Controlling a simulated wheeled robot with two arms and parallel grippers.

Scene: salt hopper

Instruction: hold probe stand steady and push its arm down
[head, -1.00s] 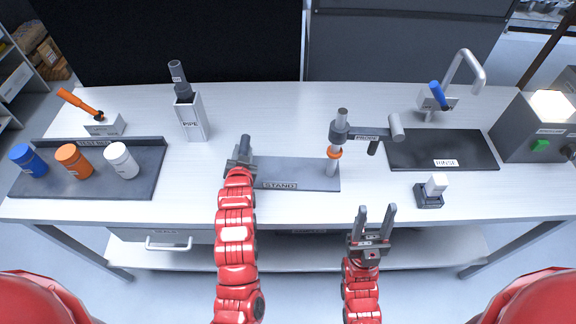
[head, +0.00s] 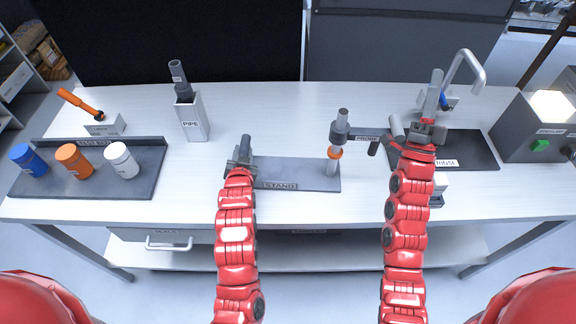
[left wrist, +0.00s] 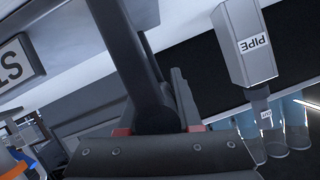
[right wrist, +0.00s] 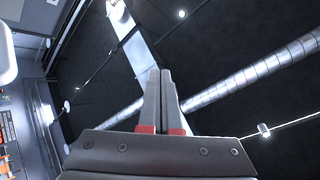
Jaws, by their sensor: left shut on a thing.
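The probe stand has a dark base plate (head: 300,174) labelled STAND, a metal post (head: 332,168) with an orange ring, and a level arm (head: 366,136) labelled PROBE. The arm ends at the right in a grey crosswise handle (head: 396,127). My left gripper (head: 243,152) is shut on the dark upright grip (head: 246,143) at the plate's left end; the left wrist view shows this dark bar (left wrist: 135,60) between the fingers. My right gripper (head: 436,92) is shut and empty, its fingers pointing up, just right of the handle. Whether it touches the handle is unclear.
A black RINSE mat (head: 475,150) and tap (head: 470,68) lie behind my right arm. A grey box with a green button (head: 540,145) stands far right. A PIPE holder (head: 190,118) and a rack (head: 90,185) with coloured bottles stand left. The table's middle back is clear.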

